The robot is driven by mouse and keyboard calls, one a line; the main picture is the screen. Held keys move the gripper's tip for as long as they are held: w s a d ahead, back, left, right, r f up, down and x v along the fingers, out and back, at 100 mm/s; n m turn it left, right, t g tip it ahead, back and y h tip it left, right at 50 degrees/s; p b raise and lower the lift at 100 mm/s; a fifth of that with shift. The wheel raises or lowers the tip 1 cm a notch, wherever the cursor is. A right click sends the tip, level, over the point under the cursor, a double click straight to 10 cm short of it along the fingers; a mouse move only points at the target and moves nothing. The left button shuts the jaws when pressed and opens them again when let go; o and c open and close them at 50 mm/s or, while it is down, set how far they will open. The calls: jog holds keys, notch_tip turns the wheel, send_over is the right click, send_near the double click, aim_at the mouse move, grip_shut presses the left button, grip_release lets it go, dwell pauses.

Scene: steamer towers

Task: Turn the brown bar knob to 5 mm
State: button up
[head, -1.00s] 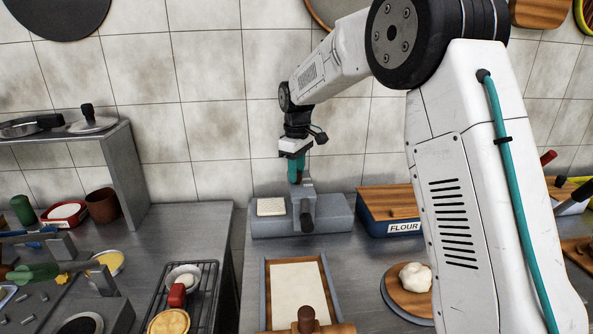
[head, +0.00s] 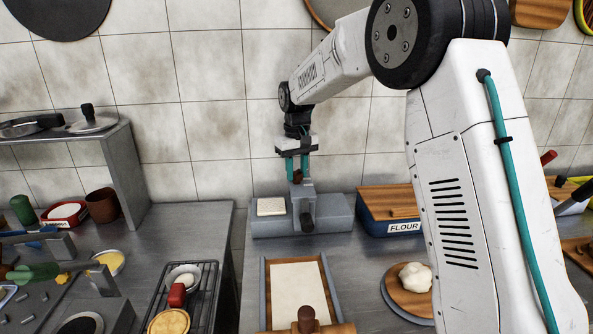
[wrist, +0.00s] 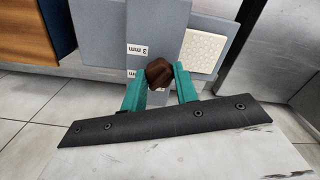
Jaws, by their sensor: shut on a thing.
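The brown bar knob (wrist: 158,72) sits between the two teal fingers of my gripper (wrist: 160,84) in the wrist view. My gripper is shut on the knob. In the head view my gripper (head: 297,172) points down at the grey machine (head: 335,215) by the wall, with the knob (head: 297,177) showing between its fingers. In the wrist view an upside-down "3 mm" label (wrist: 137,50) is on the grey housing beside the knob. A second label (wrist: 131,73) is partly hidden by a finger, and its number is not readable.
A cream patterned square (head: 271,206) lies on the machine's left part. A dark handle (head: 307,214) is at its front. A blue FLOUR box (head: 400,228) stands close on the right. A framed tray (head: 263,290) lies in front on the steel counter.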

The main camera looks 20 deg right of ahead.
aim_at(297, 173)
jog(key=m, duration=0.5)
jog(key=shift+m, duration=0.3)
dwell(0.4)
jog(key=o, duration=1)
jog(key=shift+c, duration=0.2)
notch_tip(297, 173, up, 8)
jog(key=shift+f, duration=0.1)
